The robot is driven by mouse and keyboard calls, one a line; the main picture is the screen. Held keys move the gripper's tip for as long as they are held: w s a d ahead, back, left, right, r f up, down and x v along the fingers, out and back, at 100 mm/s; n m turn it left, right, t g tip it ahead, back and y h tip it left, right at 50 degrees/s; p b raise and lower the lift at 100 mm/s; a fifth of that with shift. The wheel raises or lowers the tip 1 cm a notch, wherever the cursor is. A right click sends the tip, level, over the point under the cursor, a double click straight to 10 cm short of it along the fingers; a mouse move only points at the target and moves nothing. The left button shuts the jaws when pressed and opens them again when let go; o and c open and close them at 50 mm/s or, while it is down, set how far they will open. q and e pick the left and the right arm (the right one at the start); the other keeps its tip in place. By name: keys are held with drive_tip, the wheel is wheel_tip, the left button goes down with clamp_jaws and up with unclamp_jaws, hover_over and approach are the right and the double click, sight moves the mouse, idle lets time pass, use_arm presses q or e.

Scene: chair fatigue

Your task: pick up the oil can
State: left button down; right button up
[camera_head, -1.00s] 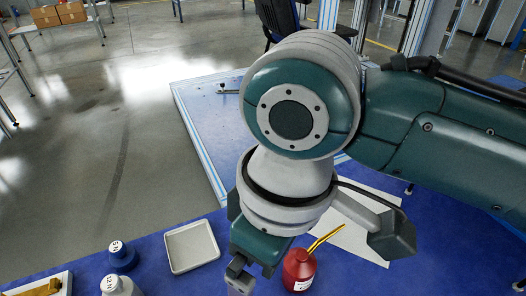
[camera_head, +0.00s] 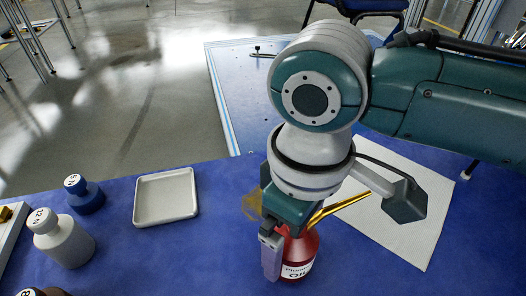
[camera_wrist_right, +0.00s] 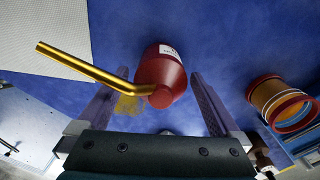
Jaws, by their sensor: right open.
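The oil can (camera_head: 298,262) is red with a white label and a bent gold spout, and stands on the blue table. In the right wrist view the oil can (camera_wrist_right: 160,75) lies between the two spread fingers, with its spout pointing to the upper left. My right gripper (camera_wrist_right: 158,100) is open, and no finger visibly touches the can. In the head view my right gripper (camera_head: 270,258) points down at the can and hides part of its left side and top. My left gripper is not in view.
A white tray (camera_head: 166,214), a blue weight (camera_head: 86,197) and a white weight (camera_head: 64,243) stand to the left. A pale sheet (camera_head: 405,235) lies right of the can.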

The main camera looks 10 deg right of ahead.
wheel_tip(320, 180, down, 3)
drive_tip(key=shift+s+f+b, duration=0.1)
drive_tip(key=shift+f+b, duration=0.05)
drive_tip(key=shift+b, duration=0.55)
drive_tip(key=shift+c, duration=0.2)
clamp_jaws()
